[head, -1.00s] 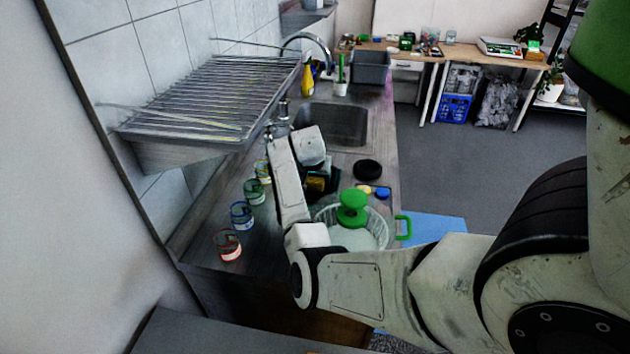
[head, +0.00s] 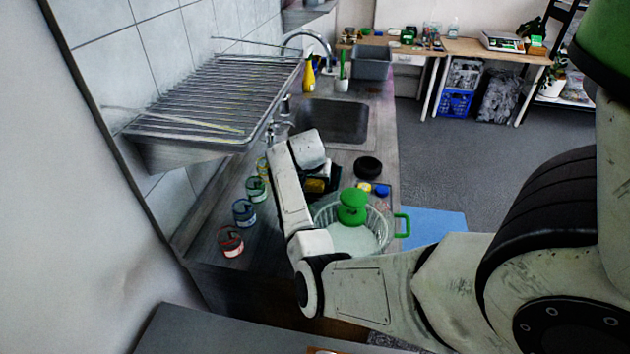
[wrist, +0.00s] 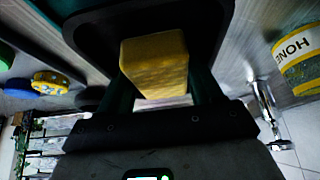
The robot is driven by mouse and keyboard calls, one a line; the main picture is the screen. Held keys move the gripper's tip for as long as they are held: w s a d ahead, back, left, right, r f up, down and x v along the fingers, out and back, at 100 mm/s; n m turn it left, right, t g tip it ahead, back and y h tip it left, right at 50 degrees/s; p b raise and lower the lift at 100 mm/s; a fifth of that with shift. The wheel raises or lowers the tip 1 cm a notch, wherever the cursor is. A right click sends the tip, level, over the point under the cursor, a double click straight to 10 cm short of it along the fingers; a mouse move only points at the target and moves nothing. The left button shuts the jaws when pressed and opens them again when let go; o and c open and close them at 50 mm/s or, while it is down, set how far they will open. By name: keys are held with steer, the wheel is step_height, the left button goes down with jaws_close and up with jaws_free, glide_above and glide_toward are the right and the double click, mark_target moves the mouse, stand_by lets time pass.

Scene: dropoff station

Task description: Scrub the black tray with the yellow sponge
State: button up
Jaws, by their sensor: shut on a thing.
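The yellow sponge (wrist: 155,62) is a block held between the fingers of my gripper (wrist: 158,92) in the wrist view. The black tray (wrist: 92,36) lies behind the sponge there, with its dark rim around the sponge's far end. I cannot tell whether the sponge touches the tray. In the head view the sponge (head: 314,185) shows as a small yellow patch beside my wrist. The tray is mostly hidden there by my arm.
Several labelled jars (head: 231,242) line the counter's left side. A round black object (head: 368,167), a blue sponge (head: 382,190) and the sink (head: 338,121) are nearby. A drying rack (head: 205,98) overhangs the left.

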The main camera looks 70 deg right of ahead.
steer(key=shift+d+b, duration=0.55)
steer(key=shift+d, duration=0.55)
steer(key=shift+a+p, duration=0.9)
steer(key=shift+a, duration=0.1)
steer(key=shift+s+a+f+p, duration=0.1)
steer(key=shift+a+p, duration=0.35)
steer(key=shift+a, duration=0.25)
steer(key=shift+r+p, duration=0.75)
steer(key=shift+r, duration=2.2)
